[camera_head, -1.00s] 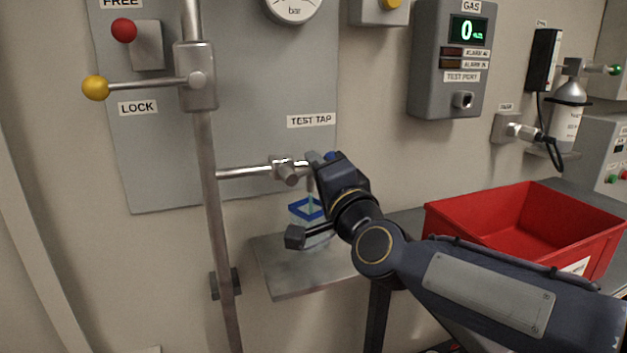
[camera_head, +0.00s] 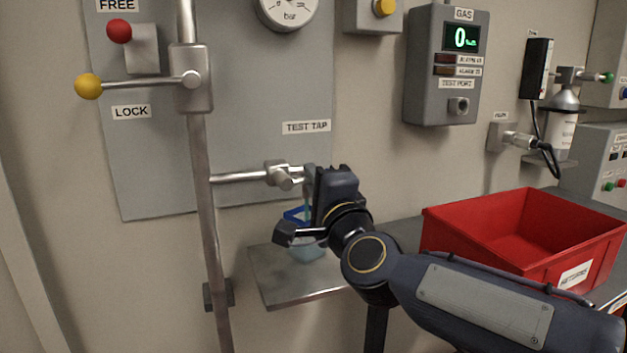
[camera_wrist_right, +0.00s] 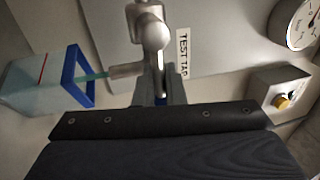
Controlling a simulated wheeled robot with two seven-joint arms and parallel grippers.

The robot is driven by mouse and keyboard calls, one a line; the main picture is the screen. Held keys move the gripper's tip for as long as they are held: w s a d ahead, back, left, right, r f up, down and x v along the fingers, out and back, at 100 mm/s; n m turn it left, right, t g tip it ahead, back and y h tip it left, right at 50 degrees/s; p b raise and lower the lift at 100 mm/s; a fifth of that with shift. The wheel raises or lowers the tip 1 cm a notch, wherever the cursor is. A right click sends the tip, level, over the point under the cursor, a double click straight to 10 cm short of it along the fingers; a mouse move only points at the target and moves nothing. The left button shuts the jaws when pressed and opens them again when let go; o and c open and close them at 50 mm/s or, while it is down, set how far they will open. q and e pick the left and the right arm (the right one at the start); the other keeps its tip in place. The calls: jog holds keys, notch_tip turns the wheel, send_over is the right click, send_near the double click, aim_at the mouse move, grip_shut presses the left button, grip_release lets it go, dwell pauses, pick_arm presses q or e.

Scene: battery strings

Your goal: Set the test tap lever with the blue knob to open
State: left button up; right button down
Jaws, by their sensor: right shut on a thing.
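The test tap (camera_head: 280,174) is a metal valve on a horizontal pipe, below the TEST TAP label (camera_head: 306,127). In the right wrist view the tap body (camera_wrist_right: 148,32) is just beyond my fingers. My right gripper (camera_head: 317,180) is at the tap's right side, shut on the lever. My left gripper is not in view.
A metal shelf (camera_head: 285,285) holds the container. A vertical pipe (camera_head: 207,220) with a yellow-knobbed lever (camera_head: 88,87) stands left. A red bin (camera_head: 500,232) is at the right, below the gas box (camera_head: 445,65). A gauge (camera_head: 288,8) is above.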

jog(key=shift+f, duration=0.15)
jog(key=c, duration=1.6)
grip_release()
jog(key=shift+c, duration=0.2)
jog(key=v, duration=0.8)
jog(key=shift+w, duration=0.1)
